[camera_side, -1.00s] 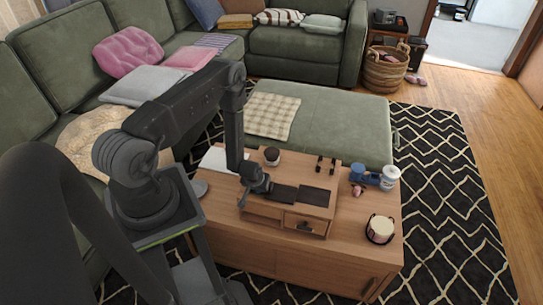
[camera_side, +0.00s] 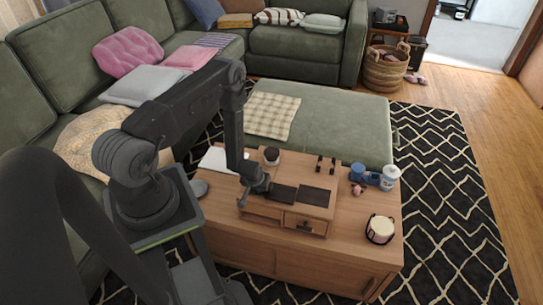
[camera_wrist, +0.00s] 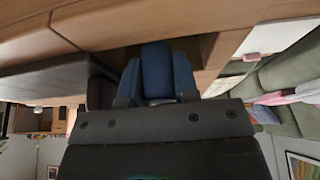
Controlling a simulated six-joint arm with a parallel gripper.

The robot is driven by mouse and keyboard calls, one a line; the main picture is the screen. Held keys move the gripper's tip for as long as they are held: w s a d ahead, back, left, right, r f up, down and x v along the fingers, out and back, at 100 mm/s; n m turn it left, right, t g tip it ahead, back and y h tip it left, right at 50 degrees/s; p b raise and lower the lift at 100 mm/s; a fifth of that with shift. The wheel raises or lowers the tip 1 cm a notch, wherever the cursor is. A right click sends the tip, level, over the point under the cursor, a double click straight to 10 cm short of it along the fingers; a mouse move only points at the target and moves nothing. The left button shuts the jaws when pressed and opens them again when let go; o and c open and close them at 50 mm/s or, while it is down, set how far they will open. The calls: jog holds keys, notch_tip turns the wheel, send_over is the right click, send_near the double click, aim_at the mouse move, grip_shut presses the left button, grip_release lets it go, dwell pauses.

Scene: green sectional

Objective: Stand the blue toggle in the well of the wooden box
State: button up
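The wooden box (camera_side: 262,212) sits on the coffee table, with dark panels on top and a drawer front. My gripper (camera_side: 243,199) is low at the box's left end in the side view. In the wrist view the blue toggle (camera_wrist: 157,70) stands out between the fingers of my gripper (camera_wrist: 156,95), which appear shut on it. Bluish parts flank it closely, and I cannot tell whether they belong to it. Behind it is a dark opening in the wood (camera_wrist: 206,44), apparently the well. The toggle's far end and any contact with the well floor are hidden.
On the coffee table (camera_side: 345,250), a blue cup (camera_side: 357,170) and a white-and-blue can (camera_side: 390,177) stand at the right, with a small drum (camera_side: 380,229) nearer. The table's right side has free room.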

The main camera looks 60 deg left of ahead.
jog(key=shift+o, duration=1.1)
jog(key=shift+r, duration=2.2)
jog(key=shift+w+a+r, duration=0.1)
jog(key=shift+w+r, duration=0.05)
jog(key=w+d+r+m+t, duration=0.15)
jog(key=w+r, duration=0.25)
jog(key=r, duration=0.4)
jog(key=w+d+r+m, duration=0.1)
jog(key=w+d+r, duration=0.15)
jog(key=r, duration=0.55)
jog(key=d+r+m+h, duration=0.1)
jog(key=d+r, duration=0.2)
jog(key=r, duration=0.5)
jog(key=d+r+m+h, duration=0.1)
jog(key=d+r, duration=0.3)
jog(key=r, duration=0.3)
jog(key=s+d+r+m, duration=0.1)
jog(key=s+d+r, duration=0.2)
jog(key=r, duration=0.3)
jog(key=s+d+r+m, duration=0.1)
jog(key=s+d+r, duration=0.3)
jog(key=r, duration=0.2)
jog(key=s+d+r+m, duration=0.1)
jog(key=s+d+r, duration=0.1)
jog(key=s, duration=0.5)
jog(key=s+d+r+m+h, duration=0.1)
jog(key=s+d+r, duration=0.2)
jog(key=s, duration=0.4)
jog(key=shift+r+t, duration=0.45)
jog(key=shift+r, duration=0.1)
